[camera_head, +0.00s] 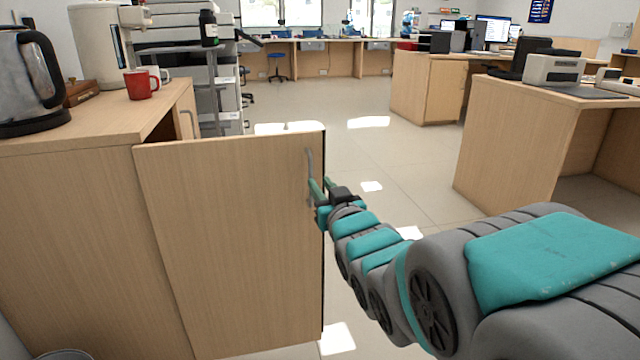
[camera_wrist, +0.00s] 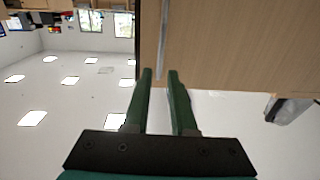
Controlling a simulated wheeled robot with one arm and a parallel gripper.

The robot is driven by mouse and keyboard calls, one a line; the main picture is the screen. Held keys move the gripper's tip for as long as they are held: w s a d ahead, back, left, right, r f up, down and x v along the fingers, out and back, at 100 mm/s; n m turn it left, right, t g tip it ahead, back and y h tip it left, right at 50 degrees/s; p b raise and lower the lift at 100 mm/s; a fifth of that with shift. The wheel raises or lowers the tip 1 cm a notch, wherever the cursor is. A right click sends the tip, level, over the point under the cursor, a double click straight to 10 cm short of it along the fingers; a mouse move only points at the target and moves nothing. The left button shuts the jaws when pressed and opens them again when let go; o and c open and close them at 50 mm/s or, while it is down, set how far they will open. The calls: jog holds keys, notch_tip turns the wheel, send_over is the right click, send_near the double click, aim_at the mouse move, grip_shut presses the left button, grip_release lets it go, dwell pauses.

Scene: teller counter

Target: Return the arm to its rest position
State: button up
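My gripper (camera_head: 322,187) is at the free edge of the wooden cabinet door (camera_head: 230,240), close to its grey vertical handle (camera_head: 309,160). The door stands swung out from the cabinet (camera_head: 75,215). In the wrist view my gripper (camera_wrist: 160,75) has its two green fingers apart, with a gap between them. The handle (camera_wrist: 164,40) reaches down to the gap at the fingertips there, and no finger is clearly pressed on it. My arm stretches from the lower right to the door.
A kettle (camera_head: 30,75) and a red mug (camera_head: 141,84) stand on the cabinet top. A desk (camera_head: 515,140) with a printer is at the right. Open tiled floor (camera_head: 380,150) lies beyond the door. A grey shelf rack (camera_head: 215,95) stands behind the cabinet.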

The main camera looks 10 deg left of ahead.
jog(key=s+d+f+m+g+h+p, duration=0.2)
jog(key=s+d+f+g+h, duration=0.25)
jog(key=d, duration=0.55)
jog(key=s+d+f+m+g+h+p, duration=0.25)
jog(key=s+d+f, duration=0.25)
jog(key=d, duration=0.4)
jog(key=s+d+g+h+p, duration=0.1)
jog(key=s+d+g, duration=0.3)
jog(key=s, duration=1)
jog(key=s+d+f+m+g+p, duration=0.1)
jog(key=s+d+g+p, duration=0.2)
jog(key=s, duration=1.2)
jog(key=d+g, duration=0.1)
jog(key=g, duration=0.2)
jog(key=shift+f+g+h, duration=0.2)
jog(key=shift+g+h, duration=0.1)
jog(key=shift+h, duration=0.1)
